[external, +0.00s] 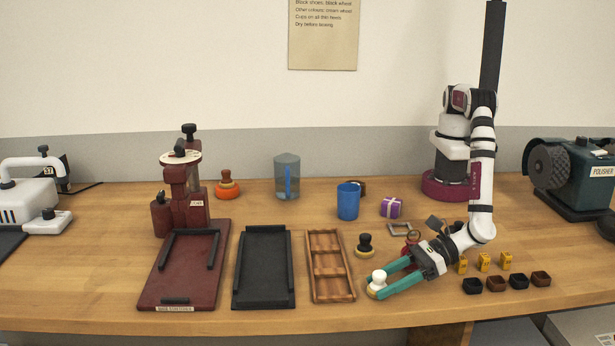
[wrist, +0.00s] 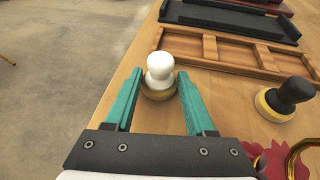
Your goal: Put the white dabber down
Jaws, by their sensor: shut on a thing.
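The white dabber (external: 378,278) has a white knob and a tan base. It is upright between the green fingers of my gripper (external: 380,283), near the table's front edge. In the wrist view the dabber (wrist: 160,72) sits between the fingertips (wrist: 158,88), which are shut on its base. I cannot tell whether its underside touches the table. A black dabber (external: 365,245) with a yellowish base stands on the table just behind; it also shows at the right in the wrist view (wrist: 287,98).
A wooden three-part tray (external: 347,297) lies left of my gripper, with a black tray (external: 264,303) and a dark red press (external: 160,290) further left. A blue cup (external: 348,202) stands behind. Yellow blocks (external: 484,262) and small dark cups (external: 493,285) are to the right. The table edge is close.

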